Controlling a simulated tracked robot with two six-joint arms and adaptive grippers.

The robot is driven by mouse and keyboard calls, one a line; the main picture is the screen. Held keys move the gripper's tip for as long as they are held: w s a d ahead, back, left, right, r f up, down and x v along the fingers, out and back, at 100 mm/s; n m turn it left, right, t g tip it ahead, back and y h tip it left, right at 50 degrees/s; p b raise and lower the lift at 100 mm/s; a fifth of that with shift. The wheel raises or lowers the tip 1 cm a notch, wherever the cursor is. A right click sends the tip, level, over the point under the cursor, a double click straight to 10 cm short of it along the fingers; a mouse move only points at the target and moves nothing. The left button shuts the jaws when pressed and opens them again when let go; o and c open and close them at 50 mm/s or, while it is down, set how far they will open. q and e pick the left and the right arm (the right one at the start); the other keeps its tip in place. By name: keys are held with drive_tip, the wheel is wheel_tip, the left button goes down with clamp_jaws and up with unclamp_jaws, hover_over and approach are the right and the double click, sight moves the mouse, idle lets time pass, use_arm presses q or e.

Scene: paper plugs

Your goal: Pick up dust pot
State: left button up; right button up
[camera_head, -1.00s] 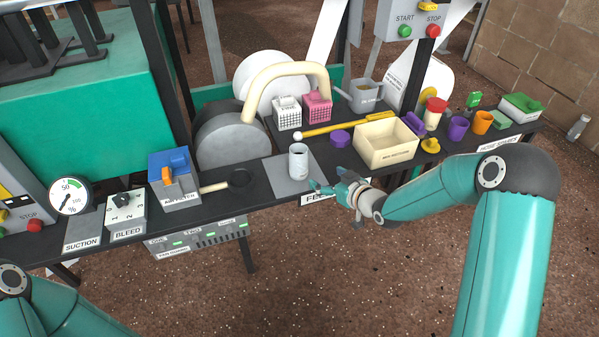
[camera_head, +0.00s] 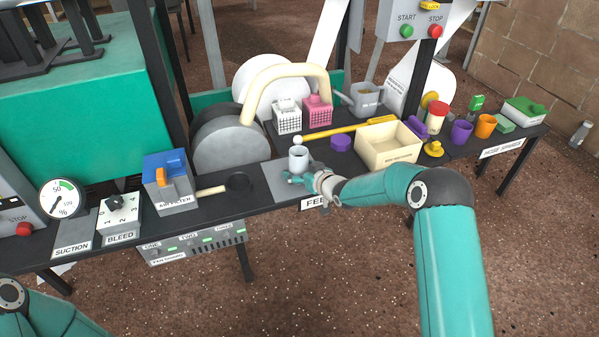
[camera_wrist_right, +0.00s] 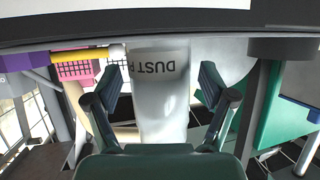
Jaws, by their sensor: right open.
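The dust pot (camera_head: 299,159) is a pale grey-white cylinder standing upright on a grey pad (camera_head: 284,182) at the front of the bench. My right gripper (camera_head: 297,178) is low at its near side. In the right wrist view the pot (camera_wrist_right: 160,100) shows its "DUST P..." label upside down and sits between the two open fingers of my right gripper (camera_wrist_right: 160,92), with a gap at each side. My left gripper is out of the picture; only part of my left arm shows at the lower left.
A purple lid (camera_head: 341,143) and a cream bin (camera_head: 389,146) lie to the right of the pot. A yellow rod (camera_head: 345,131) and white and pink baskets (camera_head: 318,112) are behind it.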

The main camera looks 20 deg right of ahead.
drive_tip(key=shift+w+a+f, duration=0.15)
drive_tip(key=shift+w+f, duration=0.05)
drive_tip(key=shift+w, duration=0.4)
drive_tip(key=c, duration=1.4)
